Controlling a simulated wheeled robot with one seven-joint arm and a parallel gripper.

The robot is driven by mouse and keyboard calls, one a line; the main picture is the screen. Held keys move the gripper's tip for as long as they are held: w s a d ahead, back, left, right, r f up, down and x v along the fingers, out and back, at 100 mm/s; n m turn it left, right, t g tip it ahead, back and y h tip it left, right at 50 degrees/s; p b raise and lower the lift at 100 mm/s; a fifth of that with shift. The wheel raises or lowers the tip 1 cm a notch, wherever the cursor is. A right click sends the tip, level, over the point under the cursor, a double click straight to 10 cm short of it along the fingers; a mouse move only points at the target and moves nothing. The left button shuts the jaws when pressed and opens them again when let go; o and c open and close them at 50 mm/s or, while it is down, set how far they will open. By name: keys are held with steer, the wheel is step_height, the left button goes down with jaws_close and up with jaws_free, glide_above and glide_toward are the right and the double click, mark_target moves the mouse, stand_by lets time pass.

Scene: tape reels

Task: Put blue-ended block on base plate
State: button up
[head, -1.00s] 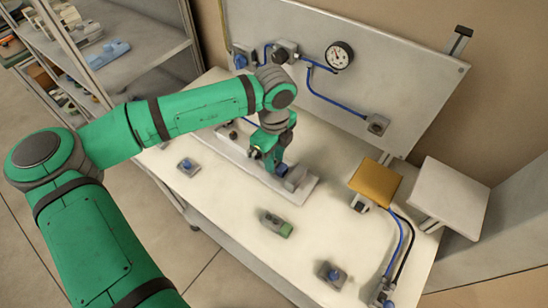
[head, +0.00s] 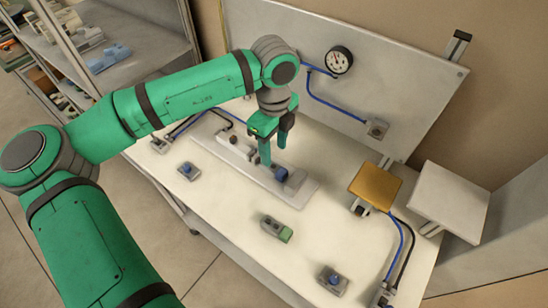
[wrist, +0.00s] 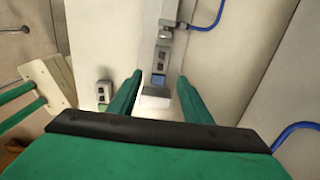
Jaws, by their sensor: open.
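The grey base plate (head: 306,197) lies lengthwise on the white table. The blue-ended block (head: 292,178) sits on the near right part of the plate, its blue end facing left. My gripper (head: 273,152) is open above the block's left side, and one finger partly overlaps the view of the blue end. I cannot tell whether a finger touches it. In the wrist view, the block (wrist: 155,98) shows as a pale face with blue just beyond it, between my spread fingers (wrist: 159,78).
A green-ended block (head: 277,229) lies in front of the plate. Blue-knobbed pieces stand at left (head: 187,170) and front right (head: 333,279). A gauge panel (head: 400,85) rises behind. An orange plate (head: 375,187) and white plate (head: 450,202) stand at right.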

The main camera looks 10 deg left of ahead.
steer(key=shift+r, duration=2.6)
